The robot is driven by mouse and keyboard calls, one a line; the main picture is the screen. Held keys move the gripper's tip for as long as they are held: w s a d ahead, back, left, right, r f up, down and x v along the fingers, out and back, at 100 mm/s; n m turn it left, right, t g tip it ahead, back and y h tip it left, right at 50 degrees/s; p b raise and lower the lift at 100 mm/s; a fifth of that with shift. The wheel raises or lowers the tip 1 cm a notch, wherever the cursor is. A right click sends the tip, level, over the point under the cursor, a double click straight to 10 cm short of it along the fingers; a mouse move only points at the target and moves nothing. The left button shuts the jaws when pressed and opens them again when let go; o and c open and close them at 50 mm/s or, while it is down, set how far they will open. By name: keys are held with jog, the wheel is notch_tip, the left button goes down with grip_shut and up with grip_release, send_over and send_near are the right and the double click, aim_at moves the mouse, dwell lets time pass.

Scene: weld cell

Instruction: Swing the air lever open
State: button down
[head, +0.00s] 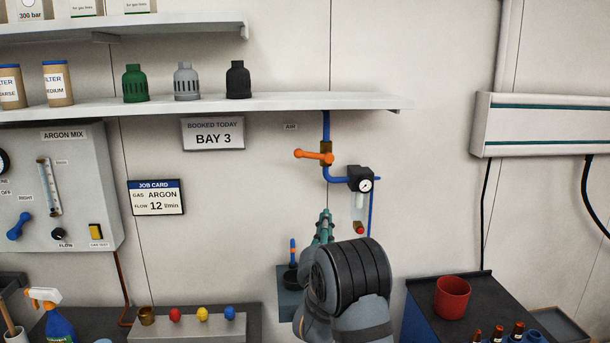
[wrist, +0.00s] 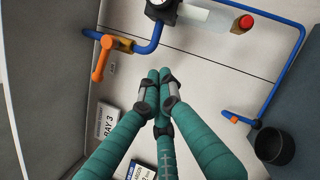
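The orange air lever (head: 312,156) sits on a brass valve (head: 326,147) in the blue pipe below the shelf, near the AIR label (head: 290,127). The lever points left, crosswise to the vertical pipe. In the wrist view the lever (wrist: 102,58) is at the upper left, clear of my fingers. My gripper (head: 325,218) is below the valve and apart from it. In the wrist view my gripper's teal fingers (wrist: 159,76) come together at the tips with nothing seen between them.
A regulator with a round gauge (head: 365,185) hangs right of the valve. The shelf (head: 260,102) is above. A dark cup (wrist: 275,147) and blue hose (wrist: 291,75) show right in the wrist view. The wall left of the lever is mostly clear below the BAY 3 sign (head: 213,134).

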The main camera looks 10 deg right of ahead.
aim_at(314, 155)
jog(key=a+r+n+t+y, duration=0.2)
jog(key=a+r+n, duration=0.1)
jog(key=a+n, duration=0.25)
jog(key=w+d+r+p, duration=0.2)
jog(key=w+r+p, duration=0.5)
jog(key=p, duration=0.4)
jog(key=shift+r, duration=0.25)
jog(key=shift+d+n, duration=0.1)
jog(key=shift+n, duration=0.15)
jog(key=shift+d, duration=0.1)
